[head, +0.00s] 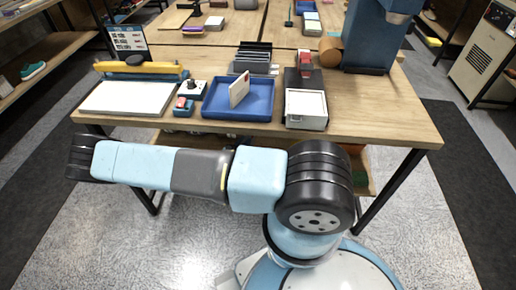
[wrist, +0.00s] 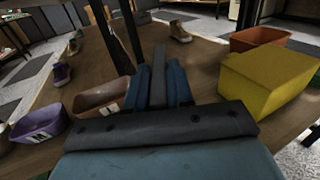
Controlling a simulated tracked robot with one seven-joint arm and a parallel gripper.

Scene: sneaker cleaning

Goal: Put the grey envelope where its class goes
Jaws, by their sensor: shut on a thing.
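In the wrist view my gripper (wrist: 160,88) is shut, its two blue fingers on either side of a thin grey piece. This piece, seen edge-on, looks like the grey envelope (wrist: 159,65); its face is hidden. The purple and brown bins carry white labels, too small to read surely. My gripper is outside the head view.
Shoes stand on the wooden surface (wrist: 205,62), one beyond the fingers (wrist: 180,32). Dark posts rise at its far side. My arm crosses in front.

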